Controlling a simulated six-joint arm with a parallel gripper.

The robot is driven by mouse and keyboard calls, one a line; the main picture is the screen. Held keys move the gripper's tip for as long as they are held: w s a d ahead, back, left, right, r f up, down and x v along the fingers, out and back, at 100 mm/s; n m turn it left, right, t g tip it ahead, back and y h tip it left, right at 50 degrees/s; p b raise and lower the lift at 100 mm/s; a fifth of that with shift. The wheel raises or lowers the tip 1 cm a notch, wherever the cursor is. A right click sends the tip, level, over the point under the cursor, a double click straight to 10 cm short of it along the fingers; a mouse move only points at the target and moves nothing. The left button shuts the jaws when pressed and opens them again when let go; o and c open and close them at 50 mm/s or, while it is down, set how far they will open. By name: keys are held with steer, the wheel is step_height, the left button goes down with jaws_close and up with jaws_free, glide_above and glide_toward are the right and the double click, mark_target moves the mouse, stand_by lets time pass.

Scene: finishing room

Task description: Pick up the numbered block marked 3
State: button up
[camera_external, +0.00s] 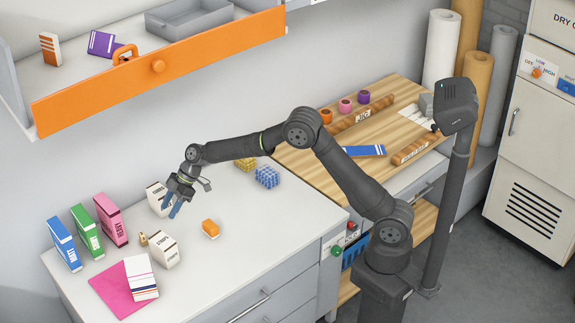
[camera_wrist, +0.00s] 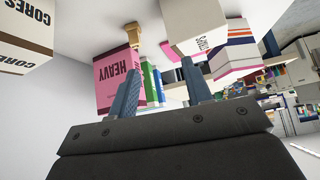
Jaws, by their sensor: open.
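No block with a readable 3 shows in either view. A small orange-and-white block (camera_external: 210,229) lies on the grey counter to the right of my gripper; I cannot read any mark on it. My gripper (camera_external: 171,207) hangs over the counter, beside a white lettered box (camera_external: 154,197) that it partly hides. Its two blue-grey fingers also show in the wrist view (camera_wrist: 158,74), spread apart with nothing held between them. A pink box marked HEAVY (camera_wrist: 119,72) shows beyond the left finger in that view.
Blue (camera_external: 64,244), green (camera_external: 87,231) and pink (camera_external: 111,220) boxes stand at the left. A white box (camera_external: 165,250) and striped packet (camera_external: 141,278) are in front. Yellow (camera_external: 245,164) and blue (camera_external: 267,177) studded pieces lie behind. An orange-fronted shelf (camera_external: 200,62) is above.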

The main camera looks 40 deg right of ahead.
steer(key=w+d+f+y, duration=0.1)
steer(key=w, duration=0.3)
glide_toward(141, 242)
steer(key=shift+t, duration=0.3)
steer(key=x, duration=0.9)
steer(key=shift+s+a+r, duration=0.1)
steer(key=shift+a+r, duration=0.2)
steer(key=shift+r, duration=0.05)
steer(key=shift+c, duration=0.4)
jaws_close()
steer(key=shift+r, duration=0.1)
